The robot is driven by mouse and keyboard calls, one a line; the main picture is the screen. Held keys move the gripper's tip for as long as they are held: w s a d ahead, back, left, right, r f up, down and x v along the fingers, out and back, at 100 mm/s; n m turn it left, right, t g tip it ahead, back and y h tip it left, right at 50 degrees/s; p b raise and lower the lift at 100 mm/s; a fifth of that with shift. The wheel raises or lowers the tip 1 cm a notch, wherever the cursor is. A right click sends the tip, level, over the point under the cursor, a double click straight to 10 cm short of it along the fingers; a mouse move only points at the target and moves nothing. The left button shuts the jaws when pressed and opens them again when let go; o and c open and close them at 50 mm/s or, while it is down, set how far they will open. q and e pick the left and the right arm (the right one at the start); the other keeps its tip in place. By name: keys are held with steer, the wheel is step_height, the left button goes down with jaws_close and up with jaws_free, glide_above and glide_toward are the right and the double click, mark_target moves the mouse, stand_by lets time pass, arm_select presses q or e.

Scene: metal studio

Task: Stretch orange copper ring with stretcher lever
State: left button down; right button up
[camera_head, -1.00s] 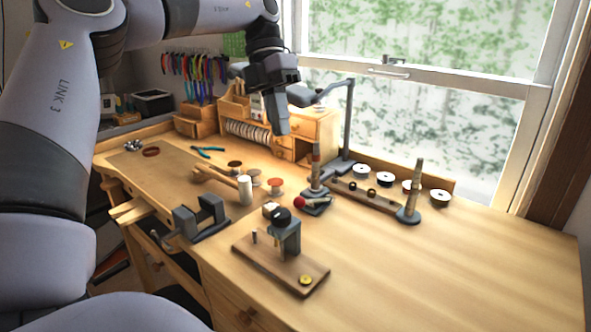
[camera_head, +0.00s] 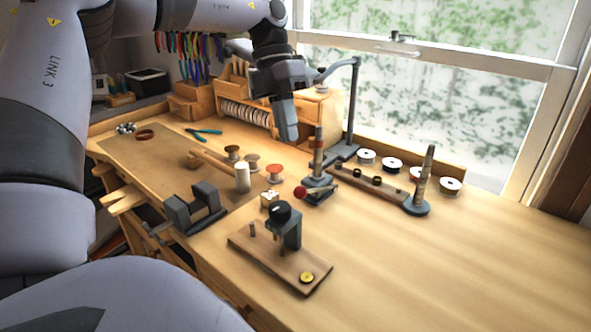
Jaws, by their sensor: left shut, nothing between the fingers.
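The ring stretcher (camera_head: 318,185) stands at the middle of the bench, on a dark base with an upright post. Its lever carries a red ball (camera_head: 300,193) at the left end. An orange-brown copper-coloured band (camera_head: 319,144) shows on the upper post; it is too small to tell for sure that it is the ring. My left gripper (camera_head: 290,139) comes down from above, shut and empty, its tips just left of the post top in the picture. I cannot tell whether they touch. My right gripper is not in view.
A punch on a wooden board (camera_head: 280,262) stands in front. A second mandrel (camera_head: 422,185) and white spools (camera_head: 392,165) are at the right. A small vise (camera_head: 195,208) and thread spools are left. A lamp post (camera_head: 353,100) rises behind. The right front bench is clear.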

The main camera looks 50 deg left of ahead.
arm_select(q)
glide_above(317, 190)
steer(key=s+a, duration=0.2)
steer(key=s, duration=0.2)
step_height(317, 190, down, 8)
steer(key=shift+s+d+r+p, duration=0.2)
steer(key=shift+d+p, duration=0.05)
steer(key=shift+p, duration=0.2)
steer(key=f+b, duration=0.1)
steer(key=b, duration=0.1)
steer(key=s+f+t+b, duration=0.1)
steer(key=b, duration=0.1)
steer(key=shift+s+d+f, duration=0.1)
steer(key=shift+s+f, duration=0.1)
steer(key=shift+f, duration=0.1)
steer(key=shift+s+f+b, duration=0.4)
steer(key=shift+f+b, duration=0.2)
steer(key=shift+b, duration=0.1)
steer(key=shift+r, duration=0.15)
